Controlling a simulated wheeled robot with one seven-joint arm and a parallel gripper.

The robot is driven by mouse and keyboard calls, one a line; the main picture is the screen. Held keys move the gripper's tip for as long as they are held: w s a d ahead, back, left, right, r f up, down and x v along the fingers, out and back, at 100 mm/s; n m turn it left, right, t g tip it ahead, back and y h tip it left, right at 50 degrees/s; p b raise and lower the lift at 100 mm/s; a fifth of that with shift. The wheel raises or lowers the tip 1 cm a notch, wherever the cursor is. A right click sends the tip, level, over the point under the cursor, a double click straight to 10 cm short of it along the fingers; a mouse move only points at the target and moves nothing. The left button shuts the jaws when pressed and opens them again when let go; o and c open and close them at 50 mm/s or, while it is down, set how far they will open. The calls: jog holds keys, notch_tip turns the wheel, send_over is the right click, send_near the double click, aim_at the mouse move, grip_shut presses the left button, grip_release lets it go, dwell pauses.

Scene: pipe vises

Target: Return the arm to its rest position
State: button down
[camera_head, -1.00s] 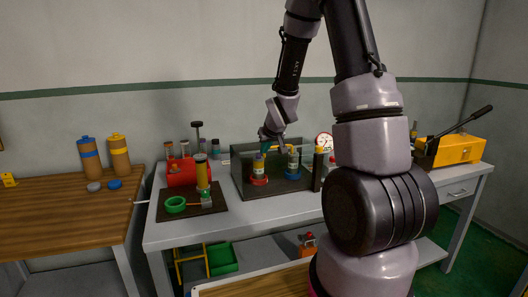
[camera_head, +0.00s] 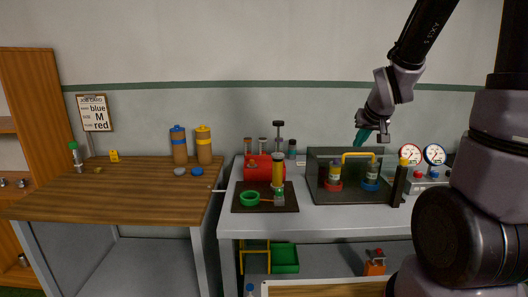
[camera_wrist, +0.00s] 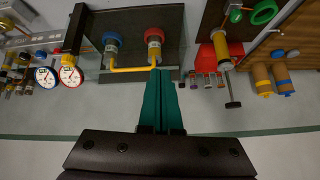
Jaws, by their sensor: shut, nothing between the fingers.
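My gripper (camera_head: 362,137) is in the air at the right of the head view, above the back of a dark open-fronted box (camera_head: 318,192). Its teal fingers are together and empty; the wrist view shows them (camera_wrist: 161,100) side by side. In the box a yellow bent pipe (camera_head: 358,154) runs between a red-based fitting (camera_head: 334,184) and a blue-based fitting (camera_head: 371,178). In the wrist view the pipe (camera_wrist: 130,69) lies just beyond and left of the fingertips. I cannot tell whether they touch it. My arm comes down from the upper right.
Two gauges (camera_head: 410,154) stand right of the box. A red vise (camera_head: 258,168) and dark mat (camera_head: 240,207) with a green ring (camera_head: 250,198) are left of it. A wooden table (camera_head: 120,195) with blue-banded (camera_head: 179,145) and yellow-topped (camera_head: 204,146) canisters is further left. Air above the tables is clear.

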jog(key=s+a+r+m+y, duration=0.1)
jog(key=s+a+r, duration=0.1)
jog(key=s+r, duration=0.5)
jog(key=s+a+r+m+y, duration=0.1)
jog(key=s+a+r, duration=0.1)
jog(key=s+r, duration=0.6)
jog(key=s, duration=0.4)
jog(key=shift+a+r+g, duration=0.2)
jog(key=shift+a+g, duration=0.1)
jog(key=shift+a, duration=0.05)
